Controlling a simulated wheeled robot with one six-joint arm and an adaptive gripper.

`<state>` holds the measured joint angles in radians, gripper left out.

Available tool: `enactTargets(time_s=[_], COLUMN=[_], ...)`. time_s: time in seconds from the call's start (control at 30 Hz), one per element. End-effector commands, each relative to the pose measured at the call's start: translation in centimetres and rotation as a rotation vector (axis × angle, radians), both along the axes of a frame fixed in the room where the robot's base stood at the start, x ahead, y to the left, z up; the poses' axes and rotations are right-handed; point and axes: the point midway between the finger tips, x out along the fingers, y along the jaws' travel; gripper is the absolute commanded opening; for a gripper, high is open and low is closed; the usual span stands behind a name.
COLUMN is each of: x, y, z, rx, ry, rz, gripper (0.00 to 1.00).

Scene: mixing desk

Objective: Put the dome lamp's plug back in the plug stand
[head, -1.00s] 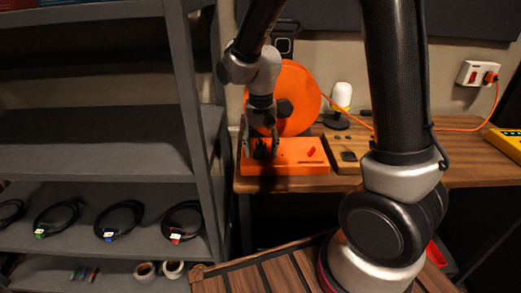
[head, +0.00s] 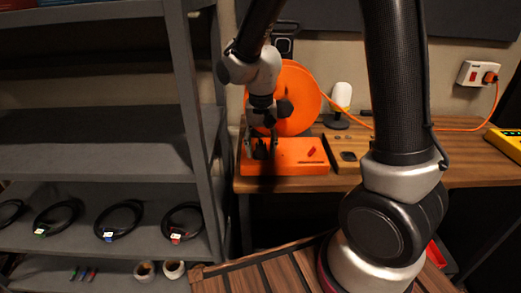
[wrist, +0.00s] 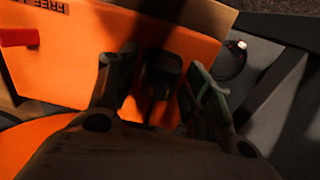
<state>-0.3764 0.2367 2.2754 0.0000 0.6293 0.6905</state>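The orange plug stand (head: 290,162) is a low block at the left end of the wooden desk. A black plug (wrist: 162,72) stands in it; in the head view the plug (head: 262,150) shows as a dark shape. My gripper (wrist: 160,95) is open above the stand, with one finger on each side of the plug. Orange shows between the left finger and the plug; the right side is too dark to judge contact. In the head view my gripper (head: 260,150) points down. How deep the plug sits is hidden.
A large orange disc (head: 305,95) stands close behind the stand. An orange cable runs to the wall socket (head: 478,74). A grey shelf (head: 90,145) with coiled black cables is at the left. A yellow device (head: 508,143) lies at the desk's right.

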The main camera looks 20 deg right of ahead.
Motion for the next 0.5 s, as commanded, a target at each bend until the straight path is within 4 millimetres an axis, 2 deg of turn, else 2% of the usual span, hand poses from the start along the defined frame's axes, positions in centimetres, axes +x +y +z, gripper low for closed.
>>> enactTargets(time_s=[0.03, 0.23, 0.5], x=[0.00, 0.00, 0.03], y=[0.00, 0.00, 0.01], z=[0.00, 0.00, 0.49], rx=[0.000, 0.000, 0.001], ry=[0.000, 0.000, -0.001], rz=[0.000, 0.000, 0.000], gripper=[0.35, 0.00, 0.00])
